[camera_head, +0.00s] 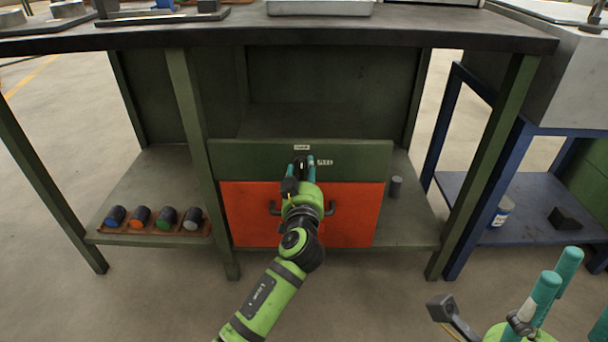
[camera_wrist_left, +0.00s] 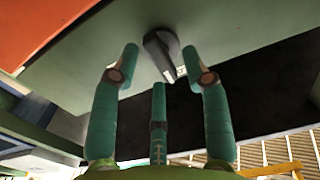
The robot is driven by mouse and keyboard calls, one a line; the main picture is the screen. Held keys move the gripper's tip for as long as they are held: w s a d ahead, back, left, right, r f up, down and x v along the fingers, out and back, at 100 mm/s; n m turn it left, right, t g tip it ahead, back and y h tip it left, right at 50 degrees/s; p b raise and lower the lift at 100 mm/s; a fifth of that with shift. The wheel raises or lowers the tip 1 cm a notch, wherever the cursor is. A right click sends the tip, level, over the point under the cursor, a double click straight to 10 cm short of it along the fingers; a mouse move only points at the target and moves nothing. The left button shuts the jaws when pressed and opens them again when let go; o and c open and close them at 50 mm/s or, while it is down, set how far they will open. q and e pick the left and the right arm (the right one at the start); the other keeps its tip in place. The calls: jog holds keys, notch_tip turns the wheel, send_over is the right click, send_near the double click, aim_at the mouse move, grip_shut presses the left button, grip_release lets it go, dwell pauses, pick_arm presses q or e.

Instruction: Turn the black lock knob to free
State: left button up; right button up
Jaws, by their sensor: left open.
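The black lock knob (camera_head: 300,162) sits on the green panel (camera_head: 355,155) above the orange drawer front. In the left wrist view the knob (camera_wrist_left: 160,46) is a round boss with a raised grip bar bearing a light mark, tilted towards the lower right. My left gripper (camera_head: 305,165) is open in front of the knob. In the left wrist view its fingertips (camera_wrist_left: 163,68) stand on either side of the knob, with gaps showing. A third finger is below. My right gripper (camera_head: 556,280) is at the lower right, fingers apart, empty, far from the knob.
The orange drawer front (camera_head: 350,215) has a dark bar handle, partly behind my left arm. Several coloured cylinders lie in a brown rack (camera_head: 150,238) on the left shelf. A grey cylinder (camera_head: 396,187) stands right of the drawer. A blue stand (camera_head: 480,200) is further right.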

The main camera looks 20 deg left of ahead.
pick_arm(q)
jog(key=shift+w+a, duration=0.1)
jog(key=shift+w, duration=0.3)
grip_shut()
